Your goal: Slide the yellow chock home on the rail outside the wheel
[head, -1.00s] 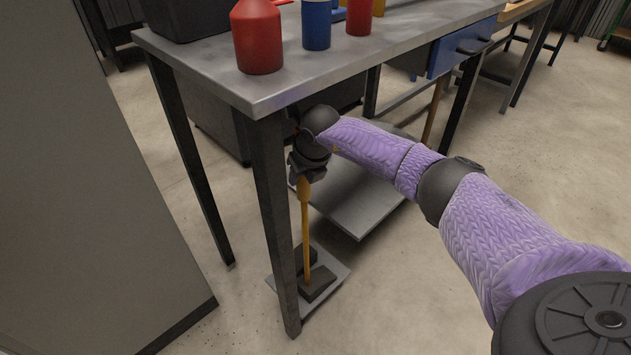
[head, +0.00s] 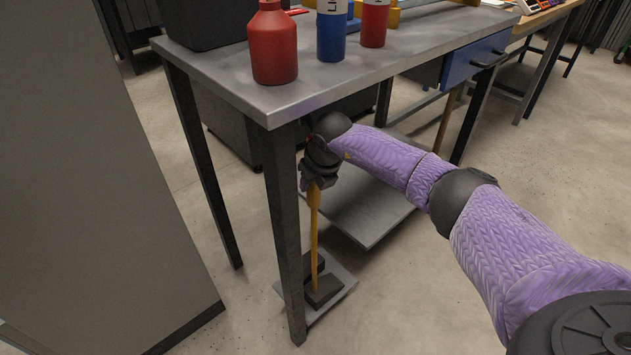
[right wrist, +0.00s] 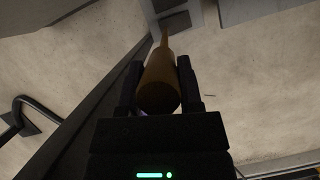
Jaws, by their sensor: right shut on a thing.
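My right gripper (head: 318,182) is under the near corner of the workbench, behind its front leg. It is shut on the top of an upright yellow-orange handle (head: 315,235). In the right wrist view the handle (right wrist: 159,88) sits between the two fingers and runs away toward the floor. Its lower end meets dark blocks (head: 325,291) on a small grey plate (head: 343,278) on the floor. I cannot tell which part is the chock, or whether the handle is fixed to a block. I make out no wheel or rail for certain. My left gripper is not in view.
The bench's front leg (head: 285,235) stands close left of the handle. A larger grey panel (head: 365,215) lies low behind my gripper. Red (head: 273,45) and blue (head: 331,35) bottles stand on the bench top (head: 225,68). A tall grey cabinet (head: 85,180) is at left. Floor at right is open.

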